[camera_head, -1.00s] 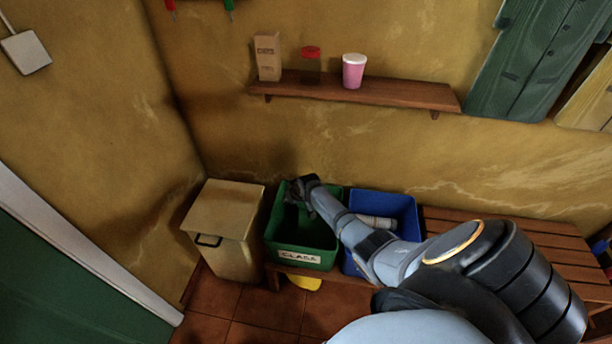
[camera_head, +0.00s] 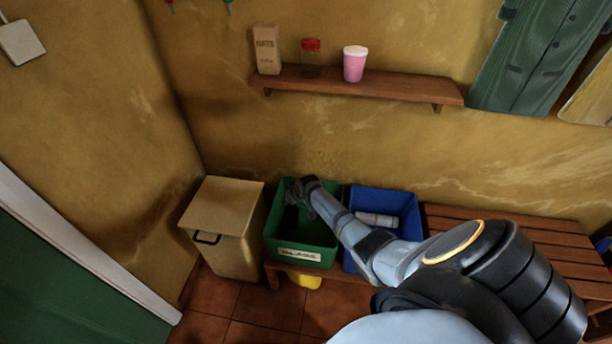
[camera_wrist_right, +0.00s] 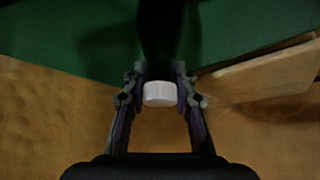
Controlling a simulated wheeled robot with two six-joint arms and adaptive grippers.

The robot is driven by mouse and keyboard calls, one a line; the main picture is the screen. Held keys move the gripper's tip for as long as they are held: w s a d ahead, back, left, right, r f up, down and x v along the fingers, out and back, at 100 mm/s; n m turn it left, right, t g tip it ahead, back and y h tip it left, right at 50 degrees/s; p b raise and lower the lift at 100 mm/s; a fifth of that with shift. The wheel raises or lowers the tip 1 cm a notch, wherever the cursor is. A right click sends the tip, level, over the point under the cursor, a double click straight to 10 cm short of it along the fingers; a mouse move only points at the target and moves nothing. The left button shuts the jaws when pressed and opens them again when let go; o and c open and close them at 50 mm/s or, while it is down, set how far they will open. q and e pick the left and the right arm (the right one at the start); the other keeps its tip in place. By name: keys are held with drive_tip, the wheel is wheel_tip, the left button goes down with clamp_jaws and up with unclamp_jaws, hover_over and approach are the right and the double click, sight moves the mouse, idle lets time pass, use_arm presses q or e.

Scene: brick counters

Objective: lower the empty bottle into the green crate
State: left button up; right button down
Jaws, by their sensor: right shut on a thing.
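The green crate (camera_head: 326,228), with a white label on its front, stands on a bench beside a blue crate. My right gripper (camera_head: 296,190) is over the back left part of the green crate, its arm reaching across from the right. In the right wrist view the two fingers (camera_wrist_right: 159,76) are shut on a dark bottle (camera_wrist_right: 160,35) near its white cap (camera_wrist_right: 160,94). The bottle's body extends away from the fingers against the green of the crate (camera_wrist_right: 60,35). Its far end is too dark to make out. My left gripper is not in view.
The blue crate (camera_head: 405,205) holds a pale cylindrical item (camera_head: 376,220). A lidded beige bin (camera_head: 222,235) stands left of the green crate.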

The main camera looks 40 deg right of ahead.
drive_tip(key=shift+f+b, duration=2.15)
drive_tip(key=shift+f, duration=0.35)
idle(0.9)
drive_tip(key=c, duration=1)
unclamp_jaws()
drive_tip(key=v, duration=1.2)
